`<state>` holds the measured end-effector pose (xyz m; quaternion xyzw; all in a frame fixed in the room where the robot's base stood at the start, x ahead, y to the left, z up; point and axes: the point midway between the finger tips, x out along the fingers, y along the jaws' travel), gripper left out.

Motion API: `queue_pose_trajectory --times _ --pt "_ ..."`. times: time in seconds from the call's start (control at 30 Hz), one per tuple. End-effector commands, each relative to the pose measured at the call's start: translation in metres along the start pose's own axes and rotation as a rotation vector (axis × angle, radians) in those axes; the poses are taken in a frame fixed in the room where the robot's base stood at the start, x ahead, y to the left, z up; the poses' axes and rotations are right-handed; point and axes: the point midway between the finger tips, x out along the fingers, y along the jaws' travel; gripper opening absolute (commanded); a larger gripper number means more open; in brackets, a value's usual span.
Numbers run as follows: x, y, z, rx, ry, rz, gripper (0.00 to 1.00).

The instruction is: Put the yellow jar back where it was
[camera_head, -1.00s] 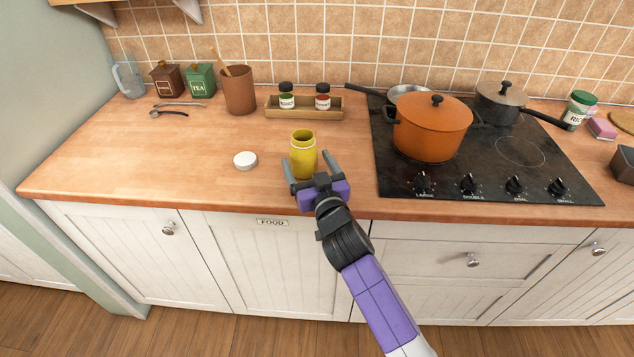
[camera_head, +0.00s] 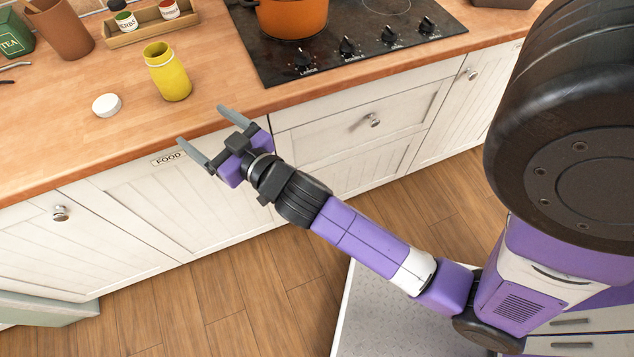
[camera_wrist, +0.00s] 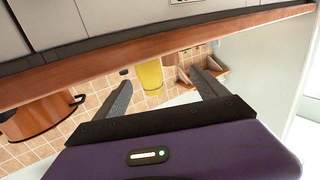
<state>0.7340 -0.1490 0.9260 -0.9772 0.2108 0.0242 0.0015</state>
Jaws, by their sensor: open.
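The yellow jar (camera_head: 168,72) stands upright on the wooden worktop, with its top open. A round white lid (camera_head: 106,105) lies on the worktop to its left. My gripper (camera_head: 201,130) is open and empty, in front of the worktop's edge and apart from the jar. In the wrist view, the jar (camera_wrist: 150,76) shows upside down, beyond and between the two fingers (camera_wrist: 162,90).
A spice rack (camera_head: 150,22) with small jars stands behind the jar. A black hob (camera_head: 350,40) with an orange pot (camera_head: 292,16) is to the right. A brown utensil pot (camera_head: 62,28) and a green tea tin (camera_head: 14,36) are at the back left. Worktop around the lid is clear.

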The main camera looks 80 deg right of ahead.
Motion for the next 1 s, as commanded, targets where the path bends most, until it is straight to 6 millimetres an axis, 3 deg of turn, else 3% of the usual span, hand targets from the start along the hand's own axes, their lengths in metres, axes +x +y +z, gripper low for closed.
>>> queue_pose_trajectory --times 0.1,0.3,0.5,0.6,0.8,1.0 --pt "-0.051 -0.021 0.026 -0.007 -0.051 -0.087 0.83" --pt "-0.143 -0.042 0.047 -0.019 -0.116 -0.225 0.83" --pt "-0.227 -0.044 0.044 -0.033 -0.170 -0.335 0.83" --pt "-0.260 -0.038 0.037 -0.042 -0.191 -0.374 0.83" --pt "-0.296 -0.028 0.022 -0.058 -0.214 -0.415 0.83" --pt "-0.304 -0.025 0.018 -0.062 -0.218 -0.422 0.83"
